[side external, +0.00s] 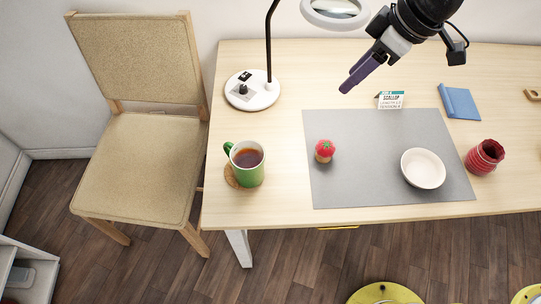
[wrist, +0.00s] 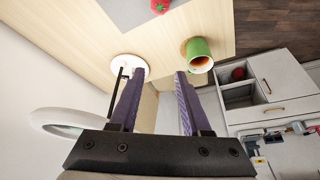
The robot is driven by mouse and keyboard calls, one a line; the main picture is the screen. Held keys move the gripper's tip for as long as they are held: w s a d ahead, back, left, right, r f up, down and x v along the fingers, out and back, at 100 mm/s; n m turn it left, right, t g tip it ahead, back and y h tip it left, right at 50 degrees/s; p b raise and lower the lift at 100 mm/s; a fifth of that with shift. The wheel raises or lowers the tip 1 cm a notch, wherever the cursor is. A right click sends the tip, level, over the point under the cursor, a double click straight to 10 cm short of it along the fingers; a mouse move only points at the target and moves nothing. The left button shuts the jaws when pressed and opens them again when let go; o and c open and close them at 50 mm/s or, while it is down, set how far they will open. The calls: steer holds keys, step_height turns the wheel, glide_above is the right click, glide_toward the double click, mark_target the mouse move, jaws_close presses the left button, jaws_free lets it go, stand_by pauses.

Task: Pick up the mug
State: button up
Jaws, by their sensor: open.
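A green mug (side external: 248,168) with dark reddish-brown liquid stands upright near the left end of the table, on or beside a round cork coaster (side external: 231,176). Its handle points to the left in the side view. The mug also shows in the wrist view (wrist: 200,57), ahead of the right finger. My gripper (side external: 345,90) is high over the back of the table, up and to the right of the mug in the side view. In the wrist view its two purple fingers (wrist: 154,85) are spread apart with nothing between them.
A magnifier lamp's white base (side external: 252,92) stands behind the mug, with its ring (side external: 335,12) raised near my arm. A grey mat (side external: 350,180) holds a tomato-like pincushion (side external: 324,150) and a white bowl (side external: 422,168). A red cup (side external: 484,157) and blue booklet (side external: 458,102) lie farther right.

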steer(key=s+a+f+n+g, duration=0.1)
steer(key=a+f+n, duration=0.2)
steer(key=a+f, duration=0.9)
glide_above(248, 152)
steer(key=d, duration=0.2)
steer(key=shift+g+y, duration=0.3)
steer(key=f, duration=0.6)
steer(key=shift+s+d+f, duration=0.15)
steer(key=shift+s+d, duration=0.05)
steer(key=shift+s, duration=0.2)
steer(key=shift+x, duration=2.8)
steer(key=shift+w+d+f, duration=0.1)
steer(key=shift+d, duration=0.1)
jaws_close()
